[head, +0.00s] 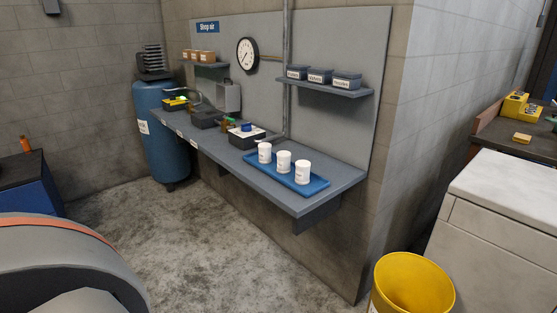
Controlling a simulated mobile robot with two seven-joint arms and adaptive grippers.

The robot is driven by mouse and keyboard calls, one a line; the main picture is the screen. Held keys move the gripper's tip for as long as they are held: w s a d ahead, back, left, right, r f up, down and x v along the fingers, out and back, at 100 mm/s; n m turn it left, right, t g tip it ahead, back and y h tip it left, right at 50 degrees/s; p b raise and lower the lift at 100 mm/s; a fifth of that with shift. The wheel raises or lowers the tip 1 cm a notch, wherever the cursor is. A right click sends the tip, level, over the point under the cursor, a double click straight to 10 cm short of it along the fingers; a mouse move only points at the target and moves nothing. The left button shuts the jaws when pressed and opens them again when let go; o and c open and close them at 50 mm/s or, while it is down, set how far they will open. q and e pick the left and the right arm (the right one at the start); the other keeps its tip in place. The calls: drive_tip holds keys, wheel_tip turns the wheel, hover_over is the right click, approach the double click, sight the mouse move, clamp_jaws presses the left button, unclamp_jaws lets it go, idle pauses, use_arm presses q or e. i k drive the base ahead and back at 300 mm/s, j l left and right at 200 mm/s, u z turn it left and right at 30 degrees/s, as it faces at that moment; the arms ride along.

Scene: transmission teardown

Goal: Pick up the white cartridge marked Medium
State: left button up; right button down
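Three white cartridges stand upright on a blue tray (313,188) near the right end of the grey wall bench. The left cartridge (265,153), the middle cartridge (284,162) and the right cartridge (302,172) look alike. Their labels are too small to read, so I cannot tell which is marked Medium. Neither of my grippers shows in the head view.
The bench (215,150) also holds dark bins and small items. A blue tank (160,130) stands at its left end. A yellow bucket (412,285) and a white cabinet (505,210) stand at the right. The concrete floor (210,240) before the bench is clear.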

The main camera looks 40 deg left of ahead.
sight(284, 157)
drive_tip(key=j+z, duration=0.15)
drive_tip(key=j, duration=1.8)
